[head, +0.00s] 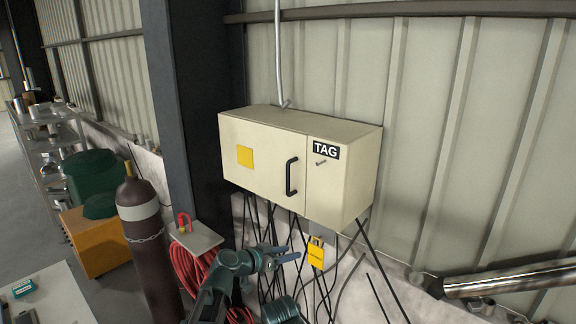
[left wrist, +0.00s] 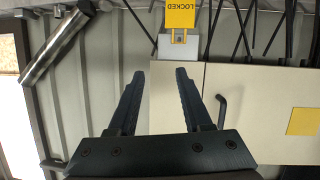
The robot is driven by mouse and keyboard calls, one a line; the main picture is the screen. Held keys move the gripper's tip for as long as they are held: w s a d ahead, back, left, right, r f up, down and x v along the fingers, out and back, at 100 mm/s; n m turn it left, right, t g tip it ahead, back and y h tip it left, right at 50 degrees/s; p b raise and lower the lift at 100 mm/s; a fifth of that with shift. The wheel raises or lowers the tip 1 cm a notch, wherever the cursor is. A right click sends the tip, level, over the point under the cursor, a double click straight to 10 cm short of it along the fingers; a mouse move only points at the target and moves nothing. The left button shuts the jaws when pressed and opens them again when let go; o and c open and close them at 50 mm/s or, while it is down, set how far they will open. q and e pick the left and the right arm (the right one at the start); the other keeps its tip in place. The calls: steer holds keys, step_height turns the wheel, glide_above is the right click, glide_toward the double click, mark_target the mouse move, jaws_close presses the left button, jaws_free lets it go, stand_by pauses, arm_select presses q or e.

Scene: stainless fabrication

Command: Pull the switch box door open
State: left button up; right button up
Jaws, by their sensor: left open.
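The cream switch box (head: 348,175) is mounted on the wall. Its door (head: 268,150) is the wider left part of the front and looks closed flush at the seam. A black upright bar handle (head: 290,177) sits near the door's right edge. My left gripper (head: 292,253) is open and empty, below the box and apart from the handle. In the left wrist view the box shows upside down; the handle (left wrist: 222,110) is to the right of the open fingers (left wrist: 160,76), beyond them. My right gripper is not seen.
A yellow locked tag (head: 316,253) hangs below the box among black cables. A dark pillar (head: 185,100), a brown gas cylinder (head: 145,235) and a small shelf with a red padlock (head: 184,222) stand left. A metal pipe (head: 510,279) is low right. Space before the door looks clear.

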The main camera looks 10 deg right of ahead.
arm_select(q)
steer(key=w+a+r+t+p, duration=0.2)
steer(key=w+r+t+p, duration=0.15)
steer(key=w+r, duration=0.45)
steer(key=n+t+p, duration=0.1)
steer(key=n+t, duration=0.1)
steer(key=t, duration=0.1)
glide_toward(287, 178)
steer(key=shift+y, duration=0.3)
steer(key=x, duration=1)
steer(key=shift+w+d+r, duration=0.1)
steer(key=shift+w+d, duration=0.1)
steer(key=shift+d, duration=0.1)
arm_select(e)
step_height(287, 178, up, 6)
arm_select(q)
jaws_close()
